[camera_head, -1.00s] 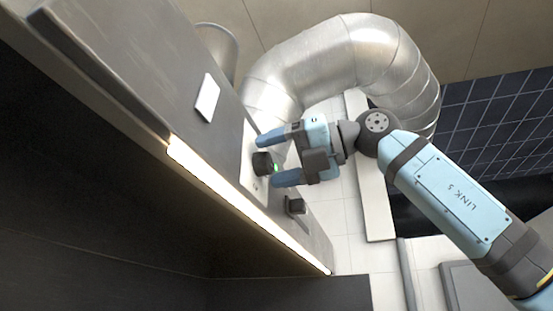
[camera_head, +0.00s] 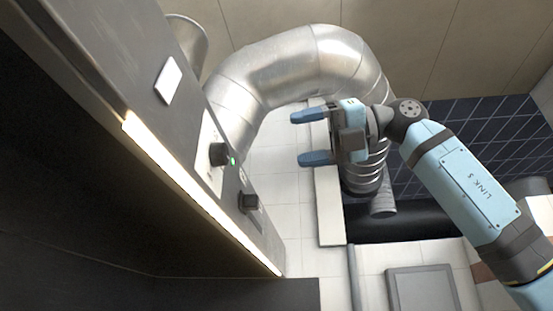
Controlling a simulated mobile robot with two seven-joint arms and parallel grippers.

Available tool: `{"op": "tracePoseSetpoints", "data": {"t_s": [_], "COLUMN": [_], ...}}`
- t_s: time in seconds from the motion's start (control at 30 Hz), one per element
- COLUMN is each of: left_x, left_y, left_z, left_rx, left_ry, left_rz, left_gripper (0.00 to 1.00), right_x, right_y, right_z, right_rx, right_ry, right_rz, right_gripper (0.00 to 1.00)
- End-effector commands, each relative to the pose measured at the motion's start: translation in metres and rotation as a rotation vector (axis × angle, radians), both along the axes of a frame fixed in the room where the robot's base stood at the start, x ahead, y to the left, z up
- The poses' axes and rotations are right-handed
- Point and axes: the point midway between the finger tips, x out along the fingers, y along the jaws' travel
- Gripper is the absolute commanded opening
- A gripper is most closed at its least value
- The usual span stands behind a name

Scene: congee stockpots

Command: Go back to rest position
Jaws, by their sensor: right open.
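My right gripper (camera_head: 312,138) is open and empty, its two blue fingers pointing left. It hangs in the air to the right of the control panel, clear of it. A black knob (camera_head: 219,154) with a small lit green light beside it sits on a light plate on the hood's panel. A second black knob (camera_head: 249,202) sits lower on the same panel. My left gripper is not in view.
The grey metal hood (camera_head: 120,60) with a lit strip (camera_head: 190,187) fills the left. A large silver duct (camera_head: 300,62) curves behind my right gripper. A pale shelf or ledge (camera_head: 329,200) stands below the gripper. White tiled wall lies between panel and gripper.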

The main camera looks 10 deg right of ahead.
Motion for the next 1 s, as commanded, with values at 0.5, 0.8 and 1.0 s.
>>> {"op": "tracePoseSetpoints", "data": {"t_s": [0.5,0.8,1.0], "left_x": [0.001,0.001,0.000], "left_y": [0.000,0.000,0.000], "left_z": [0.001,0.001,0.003], "left_rx": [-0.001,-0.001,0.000], "left_ry": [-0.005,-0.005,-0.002], "left_rz": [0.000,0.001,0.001], "left_gripper": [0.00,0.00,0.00], "right_x": [-0.004,-0.003,0.033], "right_y": [-0.012,-0.012,0.001], "right_z": [0.002,0.000,-0.037], "right_rx": [-0.001,0.001,0.058], "right_ry": [0.000,0.002,0.074], "right_rz": [0.001,0.003,0.085], "right_gripper": [0.68,0.68,0.68]}}
